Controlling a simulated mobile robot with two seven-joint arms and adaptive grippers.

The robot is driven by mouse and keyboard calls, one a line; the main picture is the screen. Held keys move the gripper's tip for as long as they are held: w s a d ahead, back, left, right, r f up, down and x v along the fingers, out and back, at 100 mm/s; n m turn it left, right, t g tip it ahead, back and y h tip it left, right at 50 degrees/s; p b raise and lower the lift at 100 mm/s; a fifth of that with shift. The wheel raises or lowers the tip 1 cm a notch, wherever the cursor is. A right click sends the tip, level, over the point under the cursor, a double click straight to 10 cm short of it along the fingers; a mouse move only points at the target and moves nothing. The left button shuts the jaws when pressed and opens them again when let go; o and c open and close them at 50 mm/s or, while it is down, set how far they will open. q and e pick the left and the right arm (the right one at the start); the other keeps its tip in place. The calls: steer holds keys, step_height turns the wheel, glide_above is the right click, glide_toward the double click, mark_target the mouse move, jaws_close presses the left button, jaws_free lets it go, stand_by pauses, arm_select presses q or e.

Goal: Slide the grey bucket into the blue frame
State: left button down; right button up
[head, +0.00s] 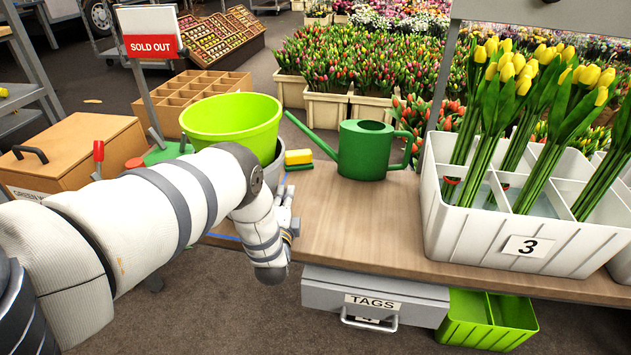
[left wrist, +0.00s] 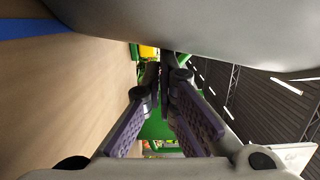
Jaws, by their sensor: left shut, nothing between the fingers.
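The grey bucket (head: 274,168) is mostly hidden by my left arm and by a lime green tub (head: 232,122), which appears to sit in or on it. A smooth grey surface across the top of the left wrist view (left wrist: 210,30) looks like its side, close beside my fingers. A bit of the blue frame (head: 222,237) shows as a strip on the table near its front left edge; a blue strip also shows in the left wrist view (left wrist: 32,25). My left gripper (head: 290,205) is shut and empty, low over the table at the bucket's right side. It also shows in the left wrist view (left wrist: 166,80).
A yellow and green sponge (head: 298,158) and a green watering can (head: 366,150) stand right of the bucket. A white crate (head: 480,240) of yellow tulips is farther right. A sold-out sign (head: 153,46) rises at the left. The table (head: 350,225) is bare in front of the can.

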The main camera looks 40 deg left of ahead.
arm_select(q)
steer(key=s+a, duration=0.1)
steer(key=a, duration=0.1)
steer(key=s+a, duration=0.1)
steer(key=a, duration=0.2)
steer(key=s+a, duration=0.2)
steer(key=a, duration=0.1)
steer(key=shift+s+a, duration=0.1)
steer(key=shift+a, duration=0.05)
